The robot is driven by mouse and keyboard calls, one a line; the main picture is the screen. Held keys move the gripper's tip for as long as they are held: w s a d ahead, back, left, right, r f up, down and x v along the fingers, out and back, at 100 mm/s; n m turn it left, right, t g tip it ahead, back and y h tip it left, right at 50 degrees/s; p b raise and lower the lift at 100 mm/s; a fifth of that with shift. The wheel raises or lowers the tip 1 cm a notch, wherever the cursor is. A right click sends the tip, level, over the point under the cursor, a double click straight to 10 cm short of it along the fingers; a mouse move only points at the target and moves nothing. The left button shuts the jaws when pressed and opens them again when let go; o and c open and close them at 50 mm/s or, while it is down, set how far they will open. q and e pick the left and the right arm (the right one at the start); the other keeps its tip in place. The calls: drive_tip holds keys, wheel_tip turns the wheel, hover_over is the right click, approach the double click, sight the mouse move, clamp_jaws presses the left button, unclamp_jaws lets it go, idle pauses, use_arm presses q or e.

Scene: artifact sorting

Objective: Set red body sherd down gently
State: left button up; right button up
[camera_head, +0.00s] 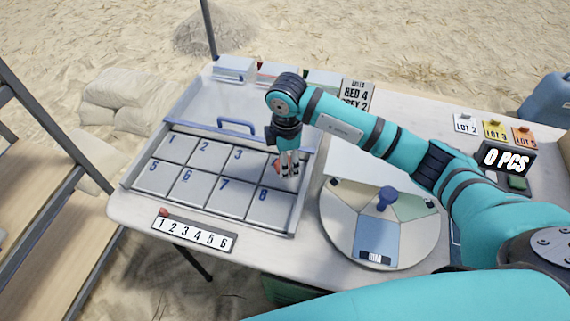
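My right gripper (289,170) comes in from the right and points down over the right end of the numbered tray (301,195). It is low over the compartment beside 3 and behind 8, whose number is hidden. The red body sherd (278,167) shows as a small reddish patch at its fingertips, and the fingers look closed on it. The picture is too small to tell whether the sherd touches the tray floor. My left gripper is not in view.
A round turntable (335,220) with a blue knob stands right of the tray. A number strip (194,232) lies along the front edge. Lot cards (494,129) and a counter reading 0 PCS (506,160) are at the right. Several boxes (234,68) line the back.

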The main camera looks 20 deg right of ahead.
drive_tip(key=shift+w, duration=0.25)
wheel_tip(320, 180, down, 3)
drive_tip(key=shift+r, duration=0.1)
drive_tip(key=shift+f, duration=0.35)
drive_tip(key=shift+f, duration=0.2)
drive_tip(key=o, duration=1)
drive_tip(key=shift+o, duration=0.2)
drive_tip(key=shift+r, duration=0.1)
